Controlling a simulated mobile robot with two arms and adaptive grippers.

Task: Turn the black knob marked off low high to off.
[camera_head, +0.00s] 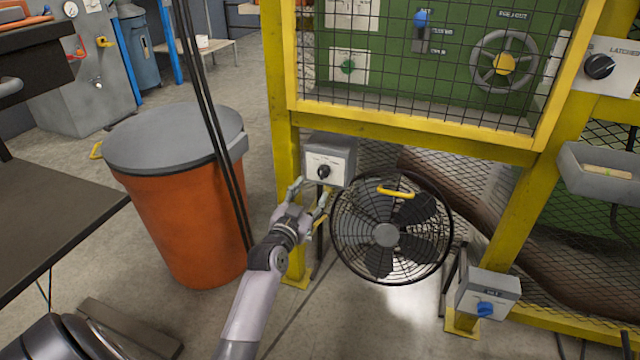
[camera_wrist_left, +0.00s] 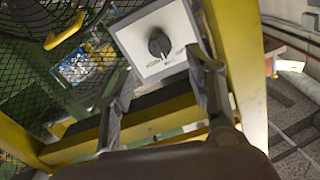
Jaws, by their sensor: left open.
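The black knob (camera_head: 323,172) sits on the white face of a grey control box (camera_head: 338,140) mounted at a yellow post. In the left wrist view the knob (camera_wrist_left: 159,45) shows on the white plate, with small lettering around it that I cannot read clearly. My left gripper (camera_head: 309,191) is open just in front of and below the box. In the wrist view the open fingers of the left gripper (camera_wrist_left: 165,85) frame the knob's plate from below, with the knob beyond the fingertips and apart from them. My right gripper is not in view.
A round black fan (camera_head: 386,235) stands right of the post. An orange bin (camera_head: 185,195) with a grey lid stands left. Another box with a black knob (camera_head: 598,66) is at upper right, and a box with a blue knob (camera_head: 485,309) is low right. Yellow-framed mesh (camera_head: 420,70) is behind.

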